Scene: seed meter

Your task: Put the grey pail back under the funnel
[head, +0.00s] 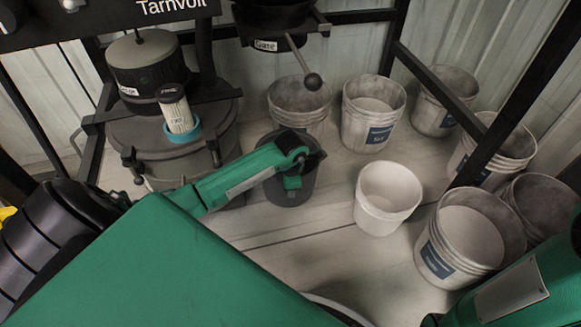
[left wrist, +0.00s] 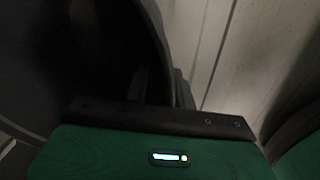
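The dark grey pail (head: 288,200) stands on the pale floor near the middle of the head view. My left gripper (head: 303,162) is at this pail, and my green wrist covers much of its rim. The fingers are hidden, so I cannot tell whether they are open or shut on the rim. In the left wrist view, a dark curved wall (left wrist: 140,45), likely the pail, fills the left and middle. The black funnel (head: 275,18) with a "Gate" label and a ball-ended lever hangs at the top. A worn pale bucket (head: 299,122) stands below it, behind the grey pail.
A white bucket (head: 388,197) stands right of the grey pail. Several labelled buckets, including one at the front right (head: 470,240), stand along the right side. Black frame posts (head: 520,95) rise there. A grey drum (head: 168,135) stands left. Some floor in front is clear.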

